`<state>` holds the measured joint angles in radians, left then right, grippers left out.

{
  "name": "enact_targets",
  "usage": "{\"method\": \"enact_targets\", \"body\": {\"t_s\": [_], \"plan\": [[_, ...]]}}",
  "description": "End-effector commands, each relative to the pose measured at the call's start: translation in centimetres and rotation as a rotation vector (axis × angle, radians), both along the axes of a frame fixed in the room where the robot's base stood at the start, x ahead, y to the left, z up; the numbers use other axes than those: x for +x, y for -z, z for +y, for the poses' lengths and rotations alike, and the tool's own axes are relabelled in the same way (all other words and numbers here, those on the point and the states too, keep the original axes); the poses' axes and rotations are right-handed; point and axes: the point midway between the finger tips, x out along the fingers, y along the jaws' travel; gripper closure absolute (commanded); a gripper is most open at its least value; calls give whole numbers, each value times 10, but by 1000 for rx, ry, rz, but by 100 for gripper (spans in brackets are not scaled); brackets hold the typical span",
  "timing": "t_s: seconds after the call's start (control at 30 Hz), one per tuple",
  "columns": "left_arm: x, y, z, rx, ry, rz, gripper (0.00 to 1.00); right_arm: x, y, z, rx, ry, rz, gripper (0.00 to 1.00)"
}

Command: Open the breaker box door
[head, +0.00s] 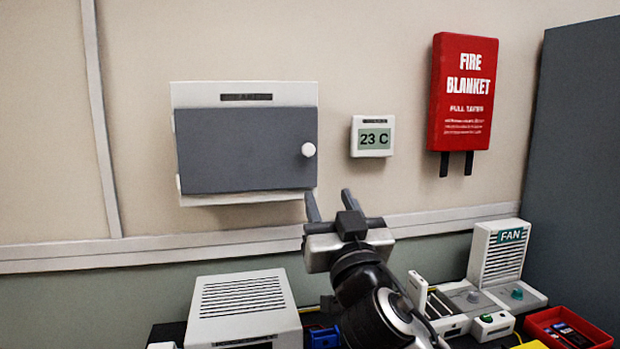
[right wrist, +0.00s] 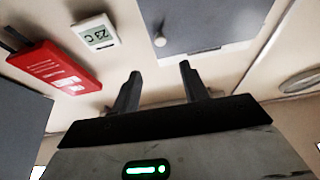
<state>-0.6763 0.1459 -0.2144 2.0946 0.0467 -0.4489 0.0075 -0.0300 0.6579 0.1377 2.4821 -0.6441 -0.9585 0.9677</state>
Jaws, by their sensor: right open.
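The breaker box (head: 190,94) is a white box on the wall with a grey door (head: 245,150). The door looks shut, and a round white knob (head: 309,149) sits near its right edge. In the right wrist view the knob (right wrist: 160,41) and the grey door (right wrist: 200,22) show upside down beyond the fingers. My right gripper (head: 329,203) is open and empty, below and slightly right of the knob and apart from it. Its two fingers (right wrist: 158,80) also show apart in the right wrist view. My left gripper is not in view.
A thermostat reading 23 C (head: 373,137) and a red fire blanket case (head: 463,92) hang right of the box. Below stand a white vented unit (head: 243,305), a fan (head: 498,253) and a red tray (head: 590,342). The wall before the door is clear.

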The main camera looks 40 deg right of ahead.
Motion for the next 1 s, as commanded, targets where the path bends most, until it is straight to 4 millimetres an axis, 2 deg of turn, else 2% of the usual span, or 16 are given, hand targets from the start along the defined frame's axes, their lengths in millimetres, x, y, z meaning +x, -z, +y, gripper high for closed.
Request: {"method": "enact_targets", "body": {"t_s": [0.03,0.07,0.1,0.13,0.4,0.6,0.8,1.0], "plan": [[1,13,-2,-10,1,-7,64,1,6,0,-11,0,-2,56],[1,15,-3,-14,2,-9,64,2,5,-1,-14,1,3,56],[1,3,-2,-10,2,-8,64,10,-8,-6,-13,5,10,56],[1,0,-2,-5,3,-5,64,16,-13,-9,-12,6,11,56],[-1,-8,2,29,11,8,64,64,-36,-37,-10,6,11,56],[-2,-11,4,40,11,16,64,93,-48,-53,-8,6,10,56],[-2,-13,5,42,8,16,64,107,-52,-60,-6,3,11,56],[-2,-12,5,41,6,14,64,110,-52,-61,-6,2,11,56]]}}
